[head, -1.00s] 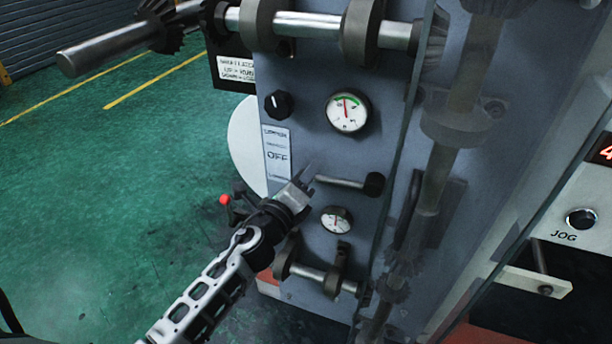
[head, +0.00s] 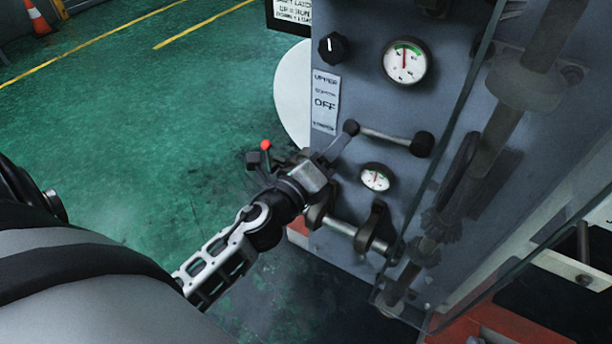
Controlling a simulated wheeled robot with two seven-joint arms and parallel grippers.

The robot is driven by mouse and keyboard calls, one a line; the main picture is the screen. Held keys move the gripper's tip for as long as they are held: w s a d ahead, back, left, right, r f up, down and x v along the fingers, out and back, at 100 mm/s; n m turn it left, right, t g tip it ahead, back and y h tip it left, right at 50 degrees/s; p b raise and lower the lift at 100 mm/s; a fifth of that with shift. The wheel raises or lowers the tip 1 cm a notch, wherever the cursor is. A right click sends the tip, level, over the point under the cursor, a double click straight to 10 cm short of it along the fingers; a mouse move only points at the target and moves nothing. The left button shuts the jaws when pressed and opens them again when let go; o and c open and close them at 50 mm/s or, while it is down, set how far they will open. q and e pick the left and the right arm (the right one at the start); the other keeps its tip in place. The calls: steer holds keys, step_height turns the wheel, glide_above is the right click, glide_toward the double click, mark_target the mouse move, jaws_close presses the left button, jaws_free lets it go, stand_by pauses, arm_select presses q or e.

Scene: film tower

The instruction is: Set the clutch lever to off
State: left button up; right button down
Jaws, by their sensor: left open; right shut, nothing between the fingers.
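The clutch lever (head: 385,135) is a short metal rod on the grey machine panel, with a dark hub at its right end and a dark knob (head: 352,127) at its left end. It lies roughly level across the panel. A white label plate (head: 324,104) stands to its left and reads UPPER, OFF and a blurred lowest line. The knob is beside the plate's lower part, below OFF. My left gripper (head: 337,148) is open, its fingertips just below and left of the knob. Contact cannot be told. My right gripper is not in view.
A large dial (head: 405,62) and a black rotary knob (head: 333,47) sit above the lever, a small dial (head: 376,178) below. A red-tipped handle (head: 265,146) is beyond my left wrist. Shafts and a glass guard lie to the right. Green floor at left is open.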

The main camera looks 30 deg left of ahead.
arm_select(q)
steer(key=s+b, duration=0.2)
steer(key=s, duration=0.6)
steer(key=shift+a+f, duration=0.25)
arm_select(e)
steer(key=shift+f, duration=0.2)
arm_select(q)
steer(key=s+d+f+n+g+h+p, duration=0.1)
steer(key=s+d+f+n+g+p, duration=0.2)
steer(key=n, duration=0.8)
steer(key=s+d+f+n+g+h+p, duration=0.1)
steer(key=s+d+f+n+g+p, duration=0.3)
steer(key=n, duration=0.8)
steer(key=shift+s+d+n+g+p, duration=0.3)
steer(key=shift+d+g+p, duration=0.25)
steer(key=shift+d, duration=0.6)
arm_select(e)
steer(key=r, duration=0.2)
steer(key=shift+d+r+g, duration=0.25)
steer(key=shift+r+g, duration=0.05)
steer(key=shift+r, duration=0.1)
steer(key=shift+s+h, duration=0.1)
steer(key=shift+h, duration=0.2)
